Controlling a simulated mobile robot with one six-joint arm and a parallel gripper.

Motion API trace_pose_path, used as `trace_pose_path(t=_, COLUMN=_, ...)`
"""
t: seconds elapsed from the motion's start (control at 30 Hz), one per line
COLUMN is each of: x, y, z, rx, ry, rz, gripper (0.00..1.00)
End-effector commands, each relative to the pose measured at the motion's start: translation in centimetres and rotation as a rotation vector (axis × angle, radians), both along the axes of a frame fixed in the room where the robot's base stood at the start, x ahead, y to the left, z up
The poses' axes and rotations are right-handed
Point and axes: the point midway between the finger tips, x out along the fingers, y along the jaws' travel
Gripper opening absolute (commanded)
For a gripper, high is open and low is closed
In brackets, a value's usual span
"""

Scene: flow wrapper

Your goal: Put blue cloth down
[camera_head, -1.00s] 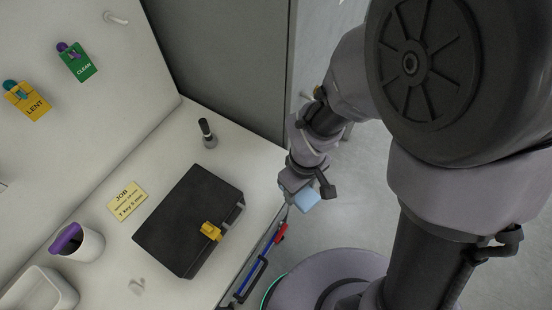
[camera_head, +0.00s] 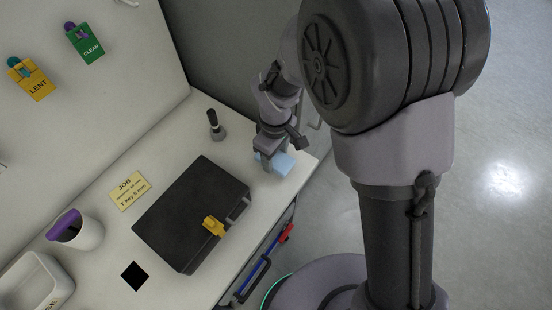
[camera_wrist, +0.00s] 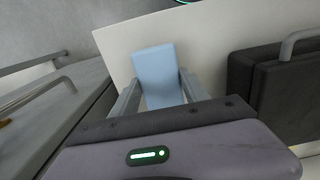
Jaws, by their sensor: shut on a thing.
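The blue cloth (camera_head: 283,163) is a small pale blue block-like piece at the end of my arm in the head view. It also shows in the wrist view (camera_wrist: 157,73), standing out between the two fingers. My gripper (camera_head: 272,158) is shut on it, near the right back corner of the white worktop (camera_head: 252,185). I cannot tell whether the cloth touches the worktop.
A black case (camera_head: 190,215) with a yellow latch tag lies left of my gripper. A dark-handled tool (camera_head: 216,125) stands behind it. A JOB card (camera_head: 129,191), a cup (camera_head: 78,231) with purple inside and a white tray (camera_head: 38,283) are further left.

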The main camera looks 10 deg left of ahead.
Motion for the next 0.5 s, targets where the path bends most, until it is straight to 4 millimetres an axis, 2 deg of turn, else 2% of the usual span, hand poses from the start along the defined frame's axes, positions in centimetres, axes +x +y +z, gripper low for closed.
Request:
trace_pose_path(t=0.03, x=-0.07, y=-0.03, z=-1.92, rx=-0.001, ry=0.002, rz=0.001, gripper=0.02)
trace_pose_path(t=0.1, x=-0.07, y=-0.03, z=-2.72, rx=-0.001, ry=0.001, rz=0.0, gripper=0.02)
trace_pose_path(t=0.27, x=-0.05, y=-0.03, z=-2.32, rx=0.0, ry=0.0, rz=0.0, gripper=0.02)
trace_pose_path(t=0.43, x=-0.07, y=-0.04, z=-2.77, rx=0.0, ry=0.0, rz=0.0, gripper=0.02)
trace_pose_path(t=0.47, x=-0.07, y=-0.04, z=-2.67, rx=0.0, ry=0.0, rz=0.0, gripper=0.59)
trace_pose_path(t=0.5, x=-0.07, y=-0.04, z=-2.64, rx=0.0, ry=0.0, rz=0.0, gripper=0.67)
